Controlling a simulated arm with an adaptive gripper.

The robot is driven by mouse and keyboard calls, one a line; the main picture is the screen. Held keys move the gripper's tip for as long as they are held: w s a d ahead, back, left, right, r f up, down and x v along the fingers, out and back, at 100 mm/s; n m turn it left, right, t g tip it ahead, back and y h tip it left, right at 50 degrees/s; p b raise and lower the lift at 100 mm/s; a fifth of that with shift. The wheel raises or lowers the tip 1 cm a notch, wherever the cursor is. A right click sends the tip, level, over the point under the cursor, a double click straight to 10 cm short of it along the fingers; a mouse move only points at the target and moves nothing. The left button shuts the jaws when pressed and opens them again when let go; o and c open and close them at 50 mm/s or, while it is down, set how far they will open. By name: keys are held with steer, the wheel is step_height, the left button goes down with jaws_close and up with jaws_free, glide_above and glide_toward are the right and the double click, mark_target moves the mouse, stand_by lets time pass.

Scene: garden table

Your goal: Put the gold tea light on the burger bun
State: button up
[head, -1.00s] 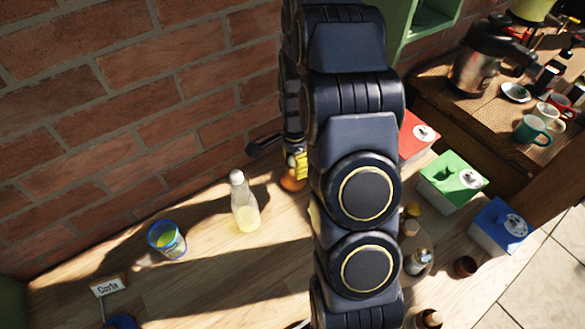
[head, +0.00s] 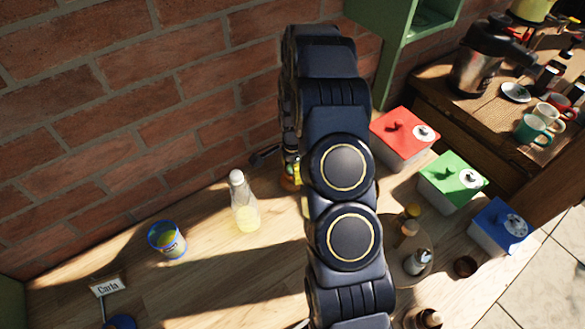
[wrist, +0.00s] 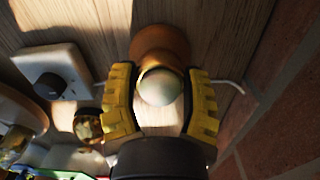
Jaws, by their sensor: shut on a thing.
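My gripper (wrist: 160,92) has yellow fingers with dark pads, one on each side of a pale, glossy, rounded thing (wrist: 159,87), and is shut on it. I cannot tell for sure whether this is the gold tea light. An orange-brown rounded thing (wrist: 160,44) shows directly behind it; whether it is the burger bun, and whether the two touch, is unclear. In the head view my gripper (head: 293,171) is mostly hidden by my arm, low near the brick wall, with the orange-brown thing (head: 288,183) just below it.
A bottle of pale yellow liquid (head: 244,205) and a blue-rimmed cup (head: 168,241) stand left of my gripper. Red (head: 404,137), green (head: 453,178) and blue (head: 499,222) lidded boxes stand right. A white box with a black knob (wrist: 66,66) and a gold-and-dark round thing (wrist: 88,126) are close by.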

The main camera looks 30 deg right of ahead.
steer(key=o, duration=1.1)
steer(key=shift+c, duration=0.2)
step_height(320, 180, up, 11)
steer(key=shift+f, duration=0.1)
steer(key=s+a+r+n+g, duration=0.1)
steer(key=s+a+r+n, duration=1.2)
steer(key=s+a+r, duration=0.25)
steer(key=s+a+n, duration=0.3)
steer(key=s+n, duration=0.3)
steer(key=s, duration=0.4)
steer(key=shift+s+r+n+g, duration=0.3)
steer(key=shift+s+r+n, duration=0.05)
steer(key=shift+r+n, duration=0.1)
